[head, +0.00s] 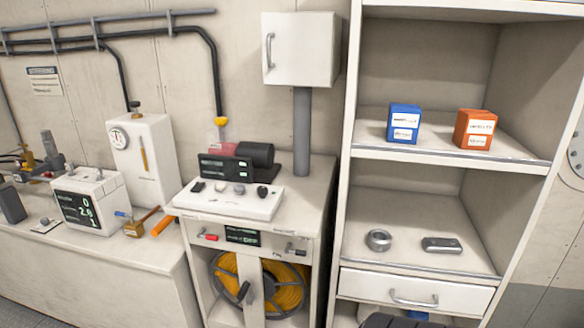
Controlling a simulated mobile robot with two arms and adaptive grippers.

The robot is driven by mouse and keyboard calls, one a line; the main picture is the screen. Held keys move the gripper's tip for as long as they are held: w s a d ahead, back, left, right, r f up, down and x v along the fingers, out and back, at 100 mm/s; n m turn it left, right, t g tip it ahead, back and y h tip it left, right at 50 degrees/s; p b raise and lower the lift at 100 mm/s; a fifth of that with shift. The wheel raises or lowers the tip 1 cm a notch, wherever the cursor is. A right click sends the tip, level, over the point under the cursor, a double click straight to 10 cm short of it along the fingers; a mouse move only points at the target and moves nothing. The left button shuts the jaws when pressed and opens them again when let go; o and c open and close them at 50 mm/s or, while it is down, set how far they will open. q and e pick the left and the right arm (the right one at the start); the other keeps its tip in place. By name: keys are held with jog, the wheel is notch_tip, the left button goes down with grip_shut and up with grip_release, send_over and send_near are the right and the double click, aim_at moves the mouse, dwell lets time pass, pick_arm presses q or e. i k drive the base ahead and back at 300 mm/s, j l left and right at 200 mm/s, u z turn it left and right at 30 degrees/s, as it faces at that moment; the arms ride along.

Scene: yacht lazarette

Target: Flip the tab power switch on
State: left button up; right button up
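A white control panel (228,205) lies on top of the middle cabinet, with a small black switch-like part (197,187) and several knobs on it. A black display unit (224,167) stands behind it. The cabinet front below has a small dark display (242,236), a red-ended lever (208,237) at its left and a dark lever (294,250) at its right. I cannot tell which of these is the tab power switch, nor its position; the labels are too small to read. Neither of my grippers is clearly in view.
A yellow hose reel (284,285) sits inside the cabinet. A meter box (92,200) stands on the left bench. The right shelf unit (420,263) holds a blue box (403,122), an orange box (474,129), a metal ring (378,240) and a dark grey device (441,245).

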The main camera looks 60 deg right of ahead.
aim_at(198, 186)
jog(key=z, duration=1.55)
